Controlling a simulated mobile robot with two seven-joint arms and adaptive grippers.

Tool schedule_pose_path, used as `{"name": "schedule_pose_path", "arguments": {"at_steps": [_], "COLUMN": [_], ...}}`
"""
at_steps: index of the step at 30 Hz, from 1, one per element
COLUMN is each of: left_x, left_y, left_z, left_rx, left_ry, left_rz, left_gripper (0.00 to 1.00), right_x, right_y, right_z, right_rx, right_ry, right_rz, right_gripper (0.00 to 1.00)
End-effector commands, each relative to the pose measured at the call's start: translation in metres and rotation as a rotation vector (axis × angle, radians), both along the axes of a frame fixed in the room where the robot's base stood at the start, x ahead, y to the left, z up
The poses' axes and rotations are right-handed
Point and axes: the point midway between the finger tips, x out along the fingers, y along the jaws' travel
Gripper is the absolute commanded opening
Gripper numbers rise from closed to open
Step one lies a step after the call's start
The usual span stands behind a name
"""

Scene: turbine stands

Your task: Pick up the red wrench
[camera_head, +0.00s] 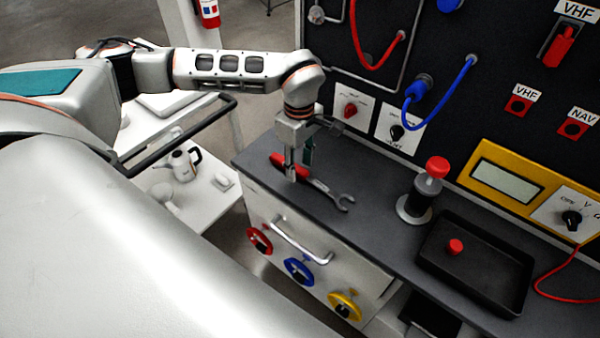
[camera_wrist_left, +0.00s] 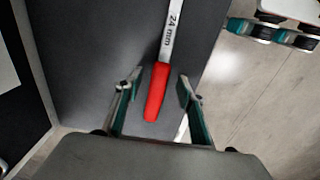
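The red wrench lies on the dark grey countertop (camera_head: 372,200), its red handle (camera_head: 314,186) toward the left and its metal open end (camera_head: 345,201) toward the right. My left gripper (camera_head: 297,178) points down over the handle. In the left wrist view, the red handle (camera_wrist_left: 157,92) lies between the two fingers of the left gripper (camera_wrist_left: 158,92), with a gap on each side, and the metal shank reads "24 mm". The gripper is open. Whether the fingertips reach the counter is unclear. My right gripper is not in view.
A black tray (camera_head: 480,292) with a red knob (camera_head: 456,247) and a red-topped cylinder (camera_head: 418,203) stand to the right. A black panel (camera_head: 470,50) with cables rises behind. A drawer handle (camera_head: 302,243) and coloured valve wheels are on the counter's front.

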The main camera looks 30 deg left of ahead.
Motion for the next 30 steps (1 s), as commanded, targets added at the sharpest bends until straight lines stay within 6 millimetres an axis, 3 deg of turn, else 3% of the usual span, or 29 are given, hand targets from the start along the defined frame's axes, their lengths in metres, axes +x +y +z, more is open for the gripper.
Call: {"name": "schedule_pose_path", "arguments": {"at_steps": [9,13,14,25,30], "left_x": [0.001,0.001,0.001,0.001,0.002], "left_y": [0.000,0.000,0.000,0.000,0.000], "left_z": [-0.004,-0.004,-0.004,-0.002,0.010], "left_rx": [-0.001,-0.001,-0.001,-0.001,0.000], "left_ry": [-0.003,-0.002,-0.002,-0.004,-0.005], "left_rz": [0.000,0.000,0.000,0.000,0.001], "left_gripper": [0.36,0.03,0.00,0.00,0.00], "right_x": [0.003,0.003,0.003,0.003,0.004], "right_y": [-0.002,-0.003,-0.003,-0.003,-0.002], "right_z": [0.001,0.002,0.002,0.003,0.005], "right_rx": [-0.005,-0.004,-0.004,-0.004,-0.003], "right_ry": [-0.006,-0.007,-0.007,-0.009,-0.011], "right_rz": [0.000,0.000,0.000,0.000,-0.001], "right_gripper": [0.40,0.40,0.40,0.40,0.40]}}
